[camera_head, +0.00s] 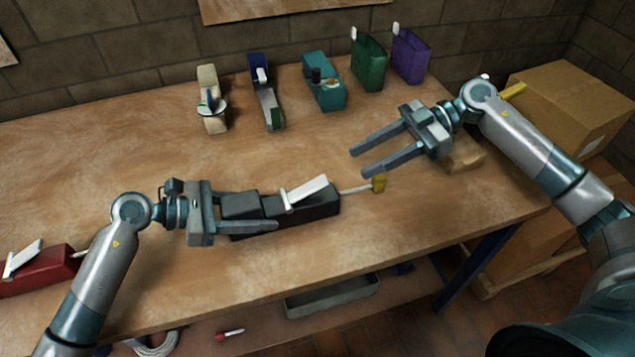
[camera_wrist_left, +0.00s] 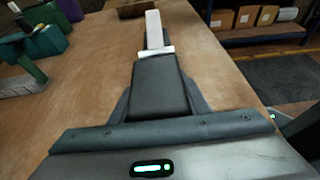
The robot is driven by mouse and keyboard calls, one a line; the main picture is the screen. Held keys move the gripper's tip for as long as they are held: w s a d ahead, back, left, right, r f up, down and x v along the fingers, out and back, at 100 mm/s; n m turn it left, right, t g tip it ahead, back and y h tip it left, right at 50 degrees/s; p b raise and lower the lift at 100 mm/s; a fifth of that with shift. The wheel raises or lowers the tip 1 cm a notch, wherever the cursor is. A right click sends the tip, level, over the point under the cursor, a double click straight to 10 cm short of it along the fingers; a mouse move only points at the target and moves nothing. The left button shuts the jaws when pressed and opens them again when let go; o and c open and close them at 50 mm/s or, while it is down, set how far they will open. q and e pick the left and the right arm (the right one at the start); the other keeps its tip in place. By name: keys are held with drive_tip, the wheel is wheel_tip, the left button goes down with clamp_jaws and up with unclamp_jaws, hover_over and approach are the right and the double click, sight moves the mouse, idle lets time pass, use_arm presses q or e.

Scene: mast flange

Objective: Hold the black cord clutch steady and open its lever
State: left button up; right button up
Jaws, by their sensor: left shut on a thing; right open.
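The black cord clutch (camera_head: 318,208) lies on the wooden table near the middle, with a white lever (camera_head: 306,193) on top that looks slightly tilted. My left gripper (camera_head: 262,212) is shut on the left part of the clutch, one finger on each side. In the left wrist view the clutch body (camera_wrist_left: 160,85) sits between the fingers, with the white lever (camera_wrist_left: 154,28) beyond. My right gripper (camera_head: 358,161) is open and empty, behind and above the cord end, apart from the clutch.
A red clutch (camera_head: 40,270) with a white lever lies at the left edge. Beige (camera_head: 211,95), blue (camera_head: 266,95), teal (camera_head: 324,82), green (camera_head: 369,62) and purple (camera_head: 411,56) devices stand along the back. Cardboard boxes (camera_head: 575,95) stand right of the table.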

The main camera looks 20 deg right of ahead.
sight(317, 182)
drive_tip(key=shift+a, duration=0.1)
drive_tip(key=x, duration=1.2)
idle(0.4)
clamp_jaws()
